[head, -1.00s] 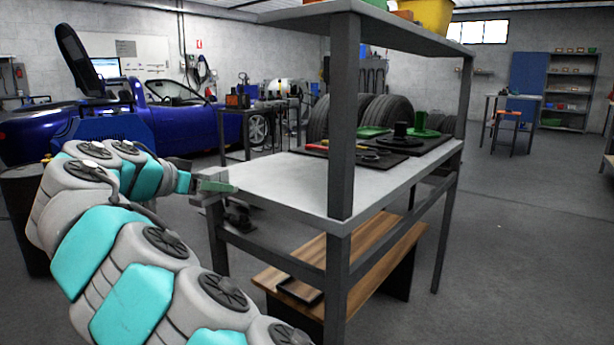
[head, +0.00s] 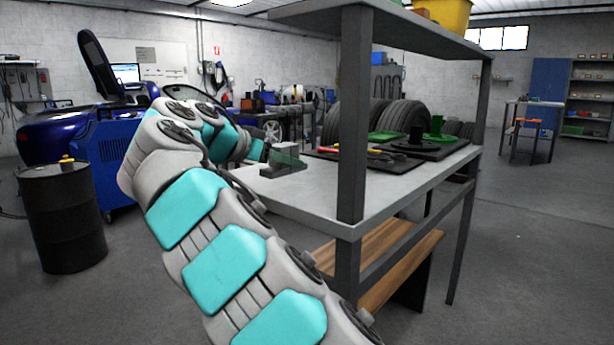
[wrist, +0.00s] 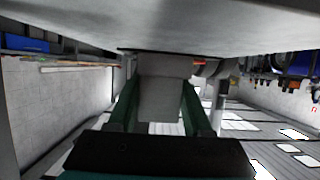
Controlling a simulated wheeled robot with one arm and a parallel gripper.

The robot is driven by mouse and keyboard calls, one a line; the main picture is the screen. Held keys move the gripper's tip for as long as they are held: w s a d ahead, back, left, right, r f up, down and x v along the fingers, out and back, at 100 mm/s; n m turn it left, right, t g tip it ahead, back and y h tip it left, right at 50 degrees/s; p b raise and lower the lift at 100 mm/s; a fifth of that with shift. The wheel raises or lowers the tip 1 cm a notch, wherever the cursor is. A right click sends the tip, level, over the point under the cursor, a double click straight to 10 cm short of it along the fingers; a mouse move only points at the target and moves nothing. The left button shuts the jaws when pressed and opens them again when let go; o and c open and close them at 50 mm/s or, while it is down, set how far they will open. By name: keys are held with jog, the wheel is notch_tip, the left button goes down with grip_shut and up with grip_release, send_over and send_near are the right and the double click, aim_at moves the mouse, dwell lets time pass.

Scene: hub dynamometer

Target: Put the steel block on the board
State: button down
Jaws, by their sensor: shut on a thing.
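My gripper (head: 284,157) is at the left end of the grey workbench, shut on the steel block (head: 285,172). In the wrist view the grey block (wrist: 165,98) sits between the two green fingers (wrist: 160,105). I cannot tell whether the block touches the bench top. A flat dark board (head: 330,155) lies on the bench to the right of my gripper, with a red-handled tool and other small items on it. The shelf post hides part of it.
The grey bench top (head: 310,190) is clear in front of the board. A thick upright post (head: 351,120) carries an upper shelf (head: 400,30). A black drum (head: 65,220) stands at left.

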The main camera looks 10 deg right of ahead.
send_over(306, 185)
jog(key=shift+f, duration=0.25)
jog(key=shift+f+b, duration=0.45)
jog(key=shift+f, duration=1.25)
jog(key=shift+f, duration=0.1)
jog(key=shift+c, duration=1.6)
grip_release()
